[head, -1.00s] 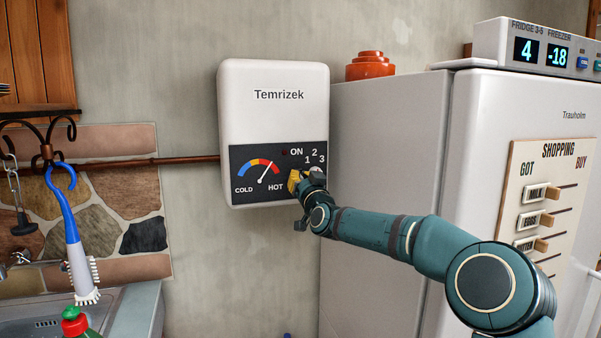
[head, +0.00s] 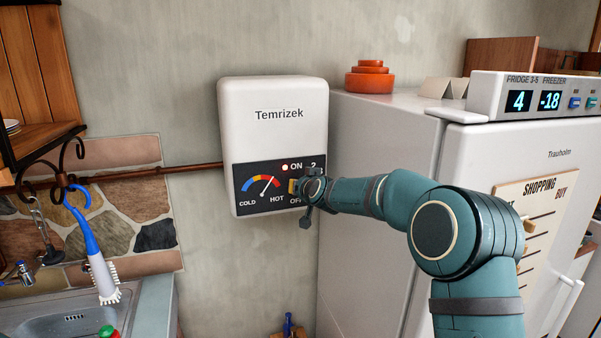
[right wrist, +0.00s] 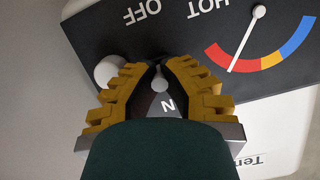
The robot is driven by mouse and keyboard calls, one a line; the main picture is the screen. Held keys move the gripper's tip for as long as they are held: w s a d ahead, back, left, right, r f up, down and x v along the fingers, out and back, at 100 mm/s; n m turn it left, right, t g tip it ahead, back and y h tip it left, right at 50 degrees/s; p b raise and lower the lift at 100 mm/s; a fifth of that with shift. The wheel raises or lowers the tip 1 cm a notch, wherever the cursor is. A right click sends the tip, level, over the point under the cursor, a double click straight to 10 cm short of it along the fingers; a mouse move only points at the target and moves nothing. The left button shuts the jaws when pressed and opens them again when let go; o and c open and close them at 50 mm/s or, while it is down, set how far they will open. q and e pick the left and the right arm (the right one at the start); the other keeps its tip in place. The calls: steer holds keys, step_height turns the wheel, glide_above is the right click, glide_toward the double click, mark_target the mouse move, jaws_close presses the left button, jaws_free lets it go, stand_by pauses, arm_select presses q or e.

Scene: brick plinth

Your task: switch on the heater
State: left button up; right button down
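The small red lamp (head: 285,167) beside ON is lit. My right gripper (head: 294,187) is at the panel's right part and hides the knob area and some marks in the head view. In the right wrist view, its yellow fingers (right wrist: 160,66) converge almost together at the tips over the panel. A white round part (right wrist: 106,70), probably the knob, shows beside the left-hand finger. My left gripper is out of view.
The fridge (head: 375,150) stands right of the heater, with an orange stacked object (head: 370,78) and a display box (head: 535,95) on top. A copper pipe (head: 190,168) runs left. A blue brush (head: 92,245) hangs over the sink (head: 60,325).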

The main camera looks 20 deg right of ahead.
steer(key=shift+a+r+g+p, duration=0.15)
steer(key=shift+r+g+p, duration=0.05)
steer(key=shift+g+p, duration=0.65)
steer(key=shift+w+g, duration=0.1)
steer(key=shift+g, duration=0.55)
steer(key=shift+r+g, duration=0.1)
steer(key=shift+g, duration=0.2)
steer(key=c, duration=1.3)
jaws_free()
steer(key=shift+r, duration=0.1)
steer(key=shift+s+r, duration=0.3)
steer(key=shift+r, duration=0.05)
steer(key=v, duration=1.1)
